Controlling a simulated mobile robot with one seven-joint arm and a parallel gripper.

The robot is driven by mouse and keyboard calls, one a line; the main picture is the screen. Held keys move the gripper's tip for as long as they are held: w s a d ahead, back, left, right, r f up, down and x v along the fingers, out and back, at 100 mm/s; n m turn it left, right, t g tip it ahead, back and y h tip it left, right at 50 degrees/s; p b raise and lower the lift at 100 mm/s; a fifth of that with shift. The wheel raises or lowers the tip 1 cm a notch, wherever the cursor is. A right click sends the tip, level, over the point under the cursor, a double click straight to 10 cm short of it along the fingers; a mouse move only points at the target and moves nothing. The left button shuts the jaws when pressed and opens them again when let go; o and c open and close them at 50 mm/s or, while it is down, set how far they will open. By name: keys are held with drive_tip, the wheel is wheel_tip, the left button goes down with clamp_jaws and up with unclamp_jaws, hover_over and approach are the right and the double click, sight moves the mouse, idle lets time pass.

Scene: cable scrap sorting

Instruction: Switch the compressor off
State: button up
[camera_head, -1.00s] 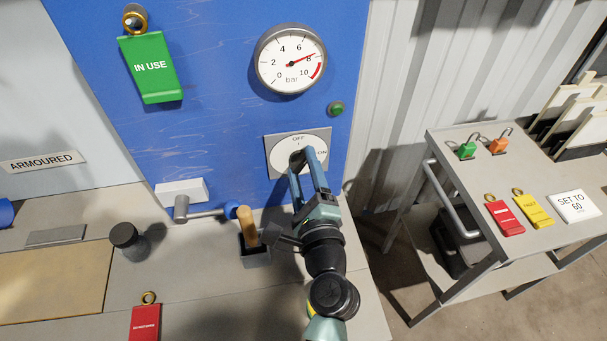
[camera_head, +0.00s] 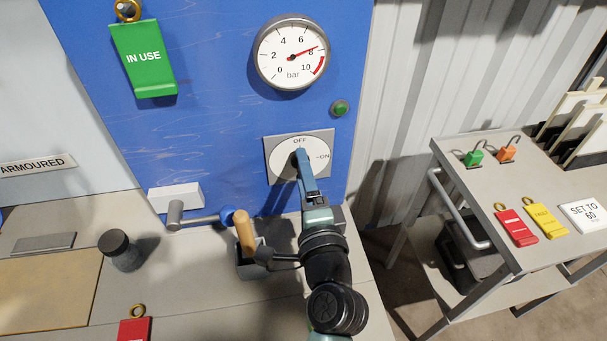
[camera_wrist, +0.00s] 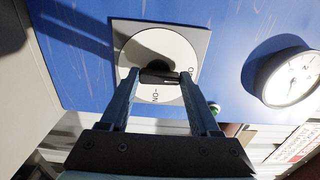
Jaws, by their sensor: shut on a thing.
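The compressor's rotary switch is a white round dial (camera_head: 283,157) on a grey square plate, marked OFF at the top and ON at the right. Its black knob (camera_wrist: 158,76) sits between my fingertips in the wrist view. My gripper (camera_head: 300,153) is shut on this knob, and the fingers hide much of it in the head view. In the wrist view the knob lies crosswise, with a pale mark at its right end, on the side of the partly hidden OFF label. I cannot tell its exact angle.
A pressure gauge (camera_head: 291,53) above reads between 6 and 8 bar. A green button or lamp (camera_head: 340,108) and a green IN USE tag (camera_head: 143,58) are on the blue panel.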

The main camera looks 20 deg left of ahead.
drive_tip(key=shift+f, duration=0.1)
drive_tip(key=o, duration=1.4)
drive_tip(key=shift+c, duration=0.2)
drive_tip(key=b+v, duration=0.2)
drive_tip(key=v, duration=1.1)
